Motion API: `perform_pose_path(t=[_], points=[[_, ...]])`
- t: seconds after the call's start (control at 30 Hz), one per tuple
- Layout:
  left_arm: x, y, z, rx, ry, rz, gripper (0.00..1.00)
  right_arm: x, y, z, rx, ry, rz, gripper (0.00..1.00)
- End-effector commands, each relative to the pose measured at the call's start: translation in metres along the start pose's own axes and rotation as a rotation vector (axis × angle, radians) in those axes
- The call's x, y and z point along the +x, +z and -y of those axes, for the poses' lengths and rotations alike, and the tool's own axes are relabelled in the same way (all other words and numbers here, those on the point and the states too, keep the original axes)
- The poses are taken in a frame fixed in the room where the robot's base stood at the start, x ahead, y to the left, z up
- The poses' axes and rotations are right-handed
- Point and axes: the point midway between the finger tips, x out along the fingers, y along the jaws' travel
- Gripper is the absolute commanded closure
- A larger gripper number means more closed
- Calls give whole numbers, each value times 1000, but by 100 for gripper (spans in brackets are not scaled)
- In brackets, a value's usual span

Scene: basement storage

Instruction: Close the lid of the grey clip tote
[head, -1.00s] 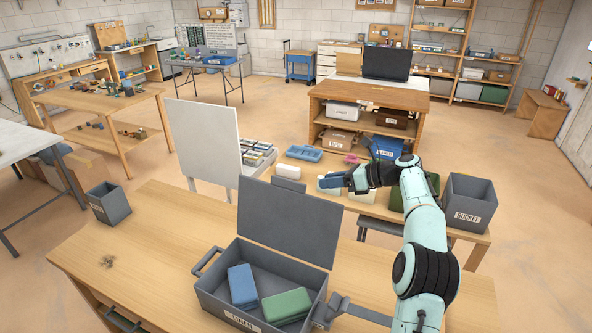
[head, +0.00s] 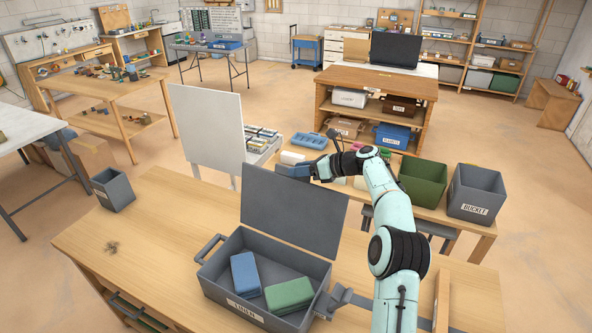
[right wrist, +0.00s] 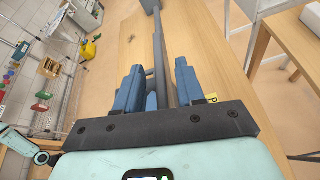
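The grey clip tote (head: 218,277) stands on the near wooden table, with a label on its front. Its lid (head: 290,212) is open and stands up at the back, leaning slightly backward. A blue folded item (head: 245,272) and a green one (head: 290,294) lie inside. My right gripper (head: 288,172) is just behind the lid's top edge, near its middle. In the right wrist view its blue fingers (right wrist: 158,88) are apart, with a thin grey edge, apparently the lid's, showing between them. I cannot tell whether they touch it. My left gripper is out of view.
A small grey bin (head: 113,190) stands at the table's left. A white upright panel (head: 207,130) is behind the table. A bench behind holds a green bin (head: 423,184) and a grey bucket (head: 476,195). The near table's left part (head: 160,235) is mostly clear.

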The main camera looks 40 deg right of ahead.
Motion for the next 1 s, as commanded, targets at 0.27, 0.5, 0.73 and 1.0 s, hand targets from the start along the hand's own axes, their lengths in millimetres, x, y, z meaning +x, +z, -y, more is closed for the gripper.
perform_pose_path(t=[0.27, 0.5, 0.73, 1.0], points=[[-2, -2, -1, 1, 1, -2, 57, 17, 0, 0, 0, -1, 0, 62], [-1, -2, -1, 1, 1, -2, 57, 17, 0, 0, 0, -1, 0, 68], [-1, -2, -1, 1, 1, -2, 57, 17, 0, 0, 0, 0, 0, 100], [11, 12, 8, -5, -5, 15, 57, 17, -3, -10, -30, -11, -2, 100]])
